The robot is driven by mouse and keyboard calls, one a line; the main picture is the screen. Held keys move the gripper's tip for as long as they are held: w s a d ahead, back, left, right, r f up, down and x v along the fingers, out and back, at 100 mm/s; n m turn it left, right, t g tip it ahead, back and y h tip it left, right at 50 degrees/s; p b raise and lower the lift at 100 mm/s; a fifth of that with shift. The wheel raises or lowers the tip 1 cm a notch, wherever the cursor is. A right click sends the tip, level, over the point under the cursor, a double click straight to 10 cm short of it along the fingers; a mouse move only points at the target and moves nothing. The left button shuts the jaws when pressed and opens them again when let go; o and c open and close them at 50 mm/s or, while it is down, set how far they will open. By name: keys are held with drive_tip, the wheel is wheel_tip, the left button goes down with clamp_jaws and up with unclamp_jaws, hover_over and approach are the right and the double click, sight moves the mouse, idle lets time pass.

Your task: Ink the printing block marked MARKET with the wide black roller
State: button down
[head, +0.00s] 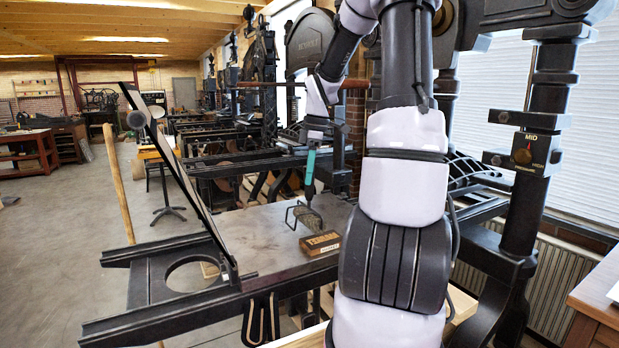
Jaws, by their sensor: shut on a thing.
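A small brown wooden printing block (320,243) lies on the grey press bed, with lettering on its top and a small label at its front edge. The writing is too small to read surely. My gripper (312,143) is shut on the teal handle of a roller (310,168), which hangs steeply below it. The roller's wire frame and dark grey cylinder (309,218) are just behind and left of the block, low over the bed. Whether the cylinder touches the bed or the block, I cannot tell. My arm hides the bed's right part.
The press bed (262,232) is bare left of the block. A slanted dark frame (180,165) rises at its left end, beside a wooden pole (118,185). A press column with a dial marked MID (522,155) stands right. A wooden table edge (597,290) is at lower right.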

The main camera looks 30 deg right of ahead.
sight(308, 197)
wheel_tip(308, 197, down, 2)
drive_tip(key=shift+a+f, duration=0.1)
drive_tip(key=shift+f, duration=1.75)
